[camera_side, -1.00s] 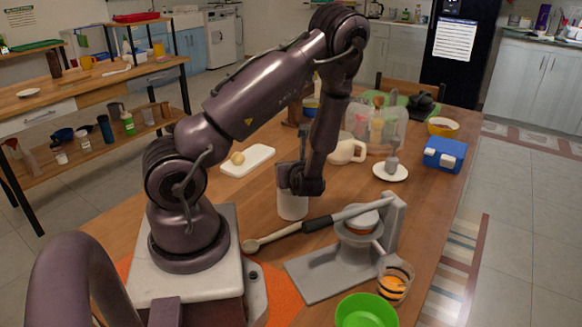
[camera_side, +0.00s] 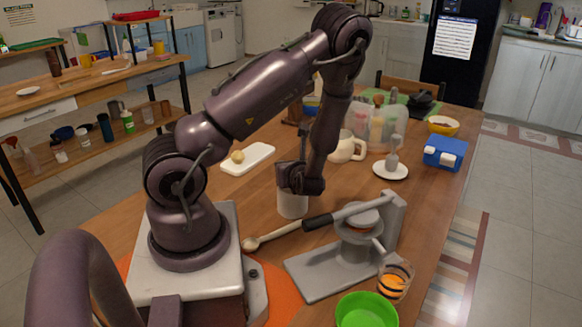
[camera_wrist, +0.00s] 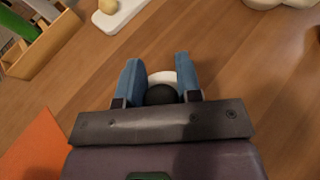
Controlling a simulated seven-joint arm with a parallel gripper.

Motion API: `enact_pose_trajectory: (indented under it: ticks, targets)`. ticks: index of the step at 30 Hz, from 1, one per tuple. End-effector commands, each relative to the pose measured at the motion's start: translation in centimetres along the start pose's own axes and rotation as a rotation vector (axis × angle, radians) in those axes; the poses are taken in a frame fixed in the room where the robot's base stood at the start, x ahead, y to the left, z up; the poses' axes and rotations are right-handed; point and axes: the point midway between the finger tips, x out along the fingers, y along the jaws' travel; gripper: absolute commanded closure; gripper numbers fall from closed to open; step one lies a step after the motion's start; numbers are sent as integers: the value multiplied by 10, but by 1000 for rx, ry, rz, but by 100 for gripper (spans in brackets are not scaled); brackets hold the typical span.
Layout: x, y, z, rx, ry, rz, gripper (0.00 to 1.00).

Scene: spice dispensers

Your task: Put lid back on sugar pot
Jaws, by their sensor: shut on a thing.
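A white cylindrical pot (camera_side: 292,207) stands on the wooden table, and my gripper (camera_side: 296,190) is directly above its top in the side view. In the wrist view my gripper's two blue fingers (camera_wrist: 158,66) stand on either side of a dark round knob (camera_wrist: 161,94), which seems to be the lid's. A white rounded edge (camera_wrist: 160,76) shows behind the knob; I cannot tell whether it is lid or pot. The gripper is shut on the knob. Its body hides the pot's rim in the side view, so whether the lid touches the pot cannot be told.
A grey press-like stand (camera_side: 335,272) with a long handle is close at the right. A white board (camera_side: 248,159) lies behind left, and a cream jug (camera_side: 346,148) stands behind right. Table left of the pot is clear.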

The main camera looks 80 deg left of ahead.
Motion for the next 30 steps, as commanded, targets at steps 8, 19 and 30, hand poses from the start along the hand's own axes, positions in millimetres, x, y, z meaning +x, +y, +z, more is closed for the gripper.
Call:
enact_pose_trajectory:
  ticks: [8, 19, 30]
  targets:
    - [0, 0, 0, 0, 0, 0, 91]
    - [1, 0, -4, 0, 0, 0, 91]
    - [2, 0, -7, -1, 0, 0, 91]
